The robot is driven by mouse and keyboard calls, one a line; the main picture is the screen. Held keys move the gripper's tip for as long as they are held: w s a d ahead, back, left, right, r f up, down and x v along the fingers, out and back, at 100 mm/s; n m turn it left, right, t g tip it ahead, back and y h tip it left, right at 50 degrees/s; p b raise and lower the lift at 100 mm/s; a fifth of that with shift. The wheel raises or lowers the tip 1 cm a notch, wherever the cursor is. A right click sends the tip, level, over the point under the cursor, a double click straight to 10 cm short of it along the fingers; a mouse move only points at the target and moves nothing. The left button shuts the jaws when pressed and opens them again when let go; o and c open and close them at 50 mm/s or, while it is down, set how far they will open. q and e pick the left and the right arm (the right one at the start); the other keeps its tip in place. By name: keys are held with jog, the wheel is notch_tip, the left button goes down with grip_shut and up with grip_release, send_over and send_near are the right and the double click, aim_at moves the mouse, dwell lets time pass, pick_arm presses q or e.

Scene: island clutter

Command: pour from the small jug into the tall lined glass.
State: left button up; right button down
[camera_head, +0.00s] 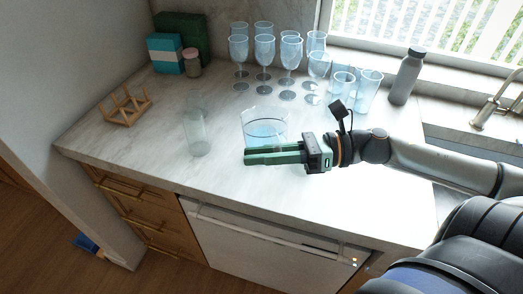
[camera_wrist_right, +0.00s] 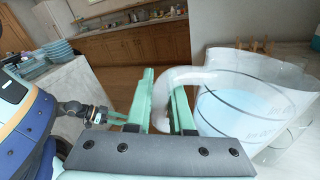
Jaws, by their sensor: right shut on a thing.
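The small jug (camera_head: 265,116) is clear, with pale blue liquid and a dark line around it. It looks upright in the head view; whether it touches the counter is unclear. My right gripper (camera_head: 247,154) is shut on its handle; the right wrist view shows the handle (camera_wrist_right: 185,75) between the green fingers (camera_wrist_right: 165,100) and the jug (camera_wrist_right: 250,95) to the right. The tall glass (camera_head: 197,134) stands upright left of the jug, apart from it; it looks empty, its line too faint to make out. My left gripper (camera_wrist_right: 116,118) shows small in the right wrist view, its opening unclear.
Several stemmed glasses (camera_head: 264,52) and blue tumblers (camera_head: 368,92) stand behind the jug, with a grey bottle (camera_head: 406,76) to their right. A wooden rack (camera_head: 126,107), boxes (camera_head: 166,55) and a jar (camera_head: 192,64) are at the left. The counter front (camera_head: 225,178) is clear.

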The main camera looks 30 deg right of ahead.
aim_at(256, 131)
dwell(0.4)
jog(key=shift+w+d+r+m, duration=0.15)
jog(key=shift+w+r+m, duration=0.35)
jog(key=shift+m, duration=0.3)
jog(key=shift+w+d+r+m+g, duration=0.15)
jog(key=shift+w+r+m+g, duration=0.05)
jog(key=shift+w+m, duration=0.15)
jog(key=shift+w+d+r+m+g, duration=0.1)
jog(key=shift+w+r+m+g, duration=0.1)
jog(key=shift+w+m, duration=0.15)
jog(key=shift+w+d+r+m+b, duration=0.1)
jog(key=shift+w+d+m+b, duration=0.05)
jog(key=shift+w+m+b, duration=0.3)
jog(key=shift+w+r+m, duration=0.2)
jog(key=shift+m, duration=0.05)
